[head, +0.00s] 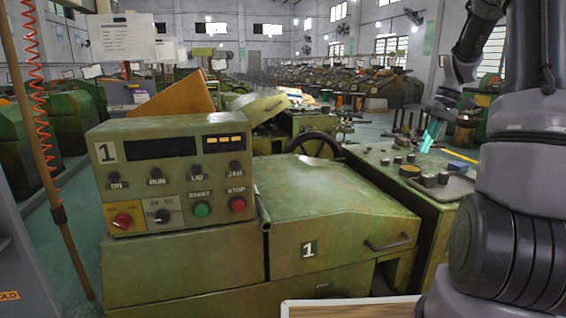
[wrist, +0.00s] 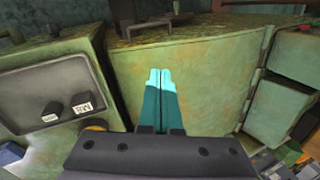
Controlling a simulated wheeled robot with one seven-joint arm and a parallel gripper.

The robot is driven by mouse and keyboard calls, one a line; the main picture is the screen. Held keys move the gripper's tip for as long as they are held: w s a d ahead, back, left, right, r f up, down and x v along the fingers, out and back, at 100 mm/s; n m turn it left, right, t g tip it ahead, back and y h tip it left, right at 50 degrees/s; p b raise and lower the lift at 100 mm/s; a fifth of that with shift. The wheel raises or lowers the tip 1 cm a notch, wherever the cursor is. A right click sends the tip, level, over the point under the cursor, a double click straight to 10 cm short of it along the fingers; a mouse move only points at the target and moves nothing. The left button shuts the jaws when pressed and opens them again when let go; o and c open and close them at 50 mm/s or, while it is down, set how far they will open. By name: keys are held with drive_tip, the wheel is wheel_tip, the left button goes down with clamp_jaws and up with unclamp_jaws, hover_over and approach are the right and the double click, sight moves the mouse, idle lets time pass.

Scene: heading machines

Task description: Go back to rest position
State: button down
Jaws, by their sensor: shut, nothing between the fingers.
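My gripper (head: 431,134) is at the right of the head view, at the end of my arm, above the green tool bench (head: 440,217). Its teal fingers are together and hold nothing. In the wrist view the closed fingers (wrist: 161,82) point at a green machine surface (wrist: 195,65). The green machine marked 1 (head: 330,215) stands in the middle of the head view with its lid down. Its control panel (head: 175,172) has a red STOP button, a green START button and a red knob.
The bench has a grey tray (head: 455,188) with small dark blocks, and several upright tools behind it. A handwheel (head: 318,148) stands behind the machine lid. A brown post (head: 40,130) with a red coiled cord stands at left.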

drive_tip(key=s+a+r+m+t+h, duration=0.1)
drive_tip(key=s+a+r+t, duration=0.1)
drive_tip(key=s+a+r, duration=0.45)
drive_tip(key=s+a+r+m+t, duration=0.2)
drive_tip(key=s+a+r+t, duration=0.1)
drive_tip(key=s, duration=0.4)
drive_tip(key=s+a+r+m+t, duration=0.1)
drive_tip(key=s+a+r+t, duration=0.2)
drive_tip(key=s+a, duration=0.5)
drive_tip(key=shift+s+r+m+h, duration=0.25)
drive_tip(key=shift+r+m+h, duration=0.15)
drive_tip(key=shift+r, duration=0.5)
